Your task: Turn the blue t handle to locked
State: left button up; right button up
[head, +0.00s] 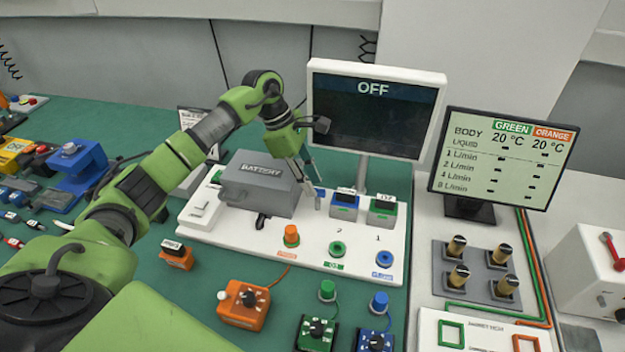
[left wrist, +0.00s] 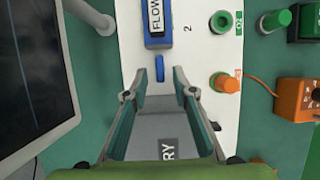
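A small blue handle (left wrist: 160,69), seen almost end-on, stands on the white panel (left wrist: 205,15) between a blue FLOW module (left wrist: 157,22) and the grey battery box (left wrist: 150,125). In the head view a bit of the blue handle (head: 320,191) shows beside my fingers. My left gripper (left wrist: 160,84) is open and empty. Its two fingers point at the handle, one on each side, with a gap on both sides. In the head view my left gripper (head: 311,190) is low over the panel, right of the battery box. The handle's lock marking cannot be read.
A monitor reading OFF (head: 373,115) stands close behind the gripper. An orange box (head: 243,305) with a knob sits in front. A readout screen (head: 500,155) stands at right.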

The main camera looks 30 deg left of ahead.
pick_arm(q)
jog(key=shift+d+f, duration=0.25)
jog(key=shift+f, duration=0.4)
grip_shut()
